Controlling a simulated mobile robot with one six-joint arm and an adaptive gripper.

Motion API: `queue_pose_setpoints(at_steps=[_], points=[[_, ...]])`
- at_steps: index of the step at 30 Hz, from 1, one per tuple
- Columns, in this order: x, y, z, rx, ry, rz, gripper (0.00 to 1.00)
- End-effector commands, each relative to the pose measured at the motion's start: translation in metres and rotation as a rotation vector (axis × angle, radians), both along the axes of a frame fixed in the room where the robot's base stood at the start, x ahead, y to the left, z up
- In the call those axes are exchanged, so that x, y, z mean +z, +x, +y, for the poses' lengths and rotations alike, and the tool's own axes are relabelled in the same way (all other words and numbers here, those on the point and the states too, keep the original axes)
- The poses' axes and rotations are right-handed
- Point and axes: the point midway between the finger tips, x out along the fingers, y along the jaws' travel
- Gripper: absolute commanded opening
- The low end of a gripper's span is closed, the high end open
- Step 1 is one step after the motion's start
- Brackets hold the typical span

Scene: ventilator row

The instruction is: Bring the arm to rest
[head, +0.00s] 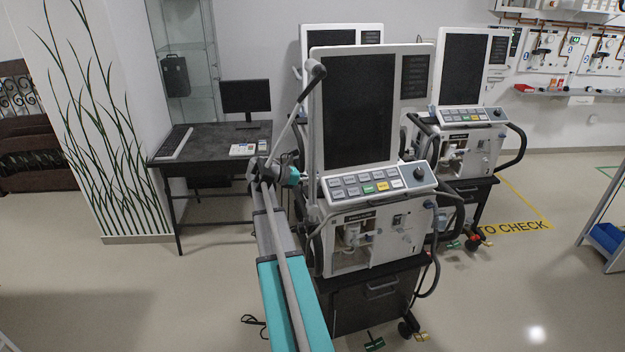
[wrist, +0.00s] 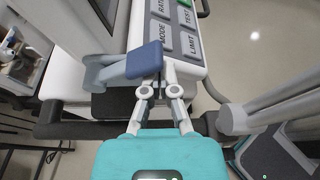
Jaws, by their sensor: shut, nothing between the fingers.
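My arm reaches forward in the head view, and my gripper (head: 302,174) is at the left side of the nearest ventilator (head: 365,220), close to its key panel. In the wrist view my gripper (wrist: 166,66) has its fingers together with nothing held. A blue block on a pale grey-blue arm (wrist: 145,60) lies right by the fingertips; I cannot tell whether they touch. The ventilator's key panel (wrist: 180,28), with MODE, RATE, LIMIT and TEST keys, is just beyond the fingers.
The nearest ventilator's tall dark screen (head: 358,110) rises beside my arm. Other ventilators (head: 470,140) stand behind it. A desk (head: 205,148) with a monitor (head: 245,97) and keyboard (head: 176,143) is at the left. Open floor (head: 130,290) lies left of my arm.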

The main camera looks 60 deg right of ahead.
Motion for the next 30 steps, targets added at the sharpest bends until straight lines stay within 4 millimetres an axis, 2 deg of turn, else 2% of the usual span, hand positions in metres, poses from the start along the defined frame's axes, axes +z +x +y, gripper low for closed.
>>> queue_pose_setpoints(at_steps=[20,30], points=[[0.003,0.005,0.002,0.007,-0.003,0.002,0.00],[-0.014,0.004,0.002,0.006,-0.002,0.002,0.00]])
